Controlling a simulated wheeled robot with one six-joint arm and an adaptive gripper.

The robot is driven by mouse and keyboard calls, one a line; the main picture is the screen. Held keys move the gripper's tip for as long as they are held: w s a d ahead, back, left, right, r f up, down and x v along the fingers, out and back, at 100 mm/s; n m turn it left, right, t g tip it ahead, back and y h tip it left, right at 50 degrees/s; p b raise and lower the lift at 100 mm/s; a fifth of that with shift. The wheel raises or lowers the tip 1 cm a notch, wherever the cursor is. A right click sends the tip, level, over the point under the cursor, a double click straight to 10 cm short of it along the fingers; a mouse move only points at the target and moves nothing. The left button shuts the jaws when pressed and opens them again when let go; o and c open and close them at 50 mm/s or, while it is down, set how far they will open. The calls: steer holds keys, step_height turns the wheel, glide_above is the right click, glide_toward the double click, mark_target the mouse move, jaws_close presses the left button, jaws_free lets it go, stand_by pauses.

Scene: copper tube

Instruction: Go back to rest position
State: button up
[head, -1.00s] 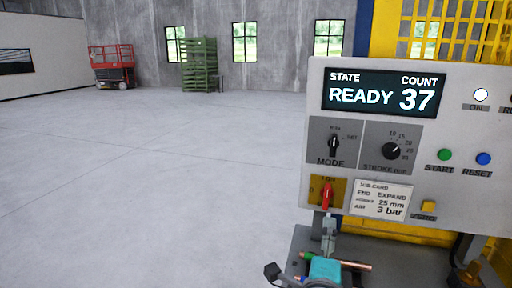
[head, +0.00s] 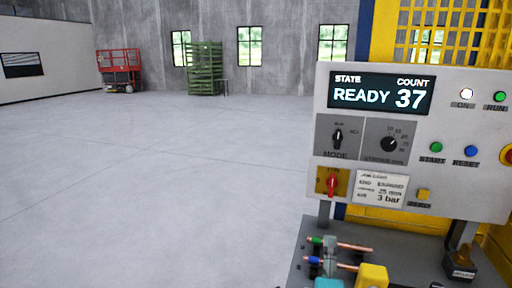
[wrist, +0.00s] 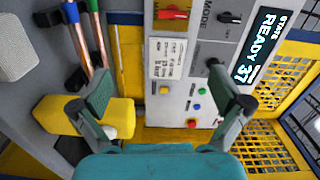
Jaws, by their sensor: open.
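My gripper (head: 330,256) shows at the bottom of the head view, below the control panel (head: 325,120) and in front of the bench. In the wrist view my gripper (wrist: 163,90) has its two grey fingers wide apart, with nothing between them; the panel shows beyond. The red lever (head: 331,186) is upright on its yellow plate, apart from the gripper. The lever also shows at the top of the wrist view (wrist: 173,14). The display (head: 380,94) reads READY 37.
Two copper tubes (head: 352,247), with green and blue ends, lie on the grey bench (head: 418,262) close to my gripper. A yellow block (head: 372,276) sits nearby. A yellow mesh guard (head: 450,30) stands behind the panel. The floor (head: 150,170) on the left is clear.

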steer(key=s+d+f+n+g+y, duration=0.1)
steer(key=s+f+n+y, duration=0.4)
steer(key=s+f+n, duration=1.15)
steer(key=s+d+f+n, duration=0.1)
steer(key=s+f, duration=0.1)
steer(key=s, duration=1.1)
steer(key=s+d+f+n+g, duration=0.1)
steer(key=s+f+n, duration=0.1)
steer(key=s, duration=1)
steer(key=shift+s+f, duration=0.35)
steer(key=shift+f, duration=0.5)
steer(key=shift+n, duration=0.25)
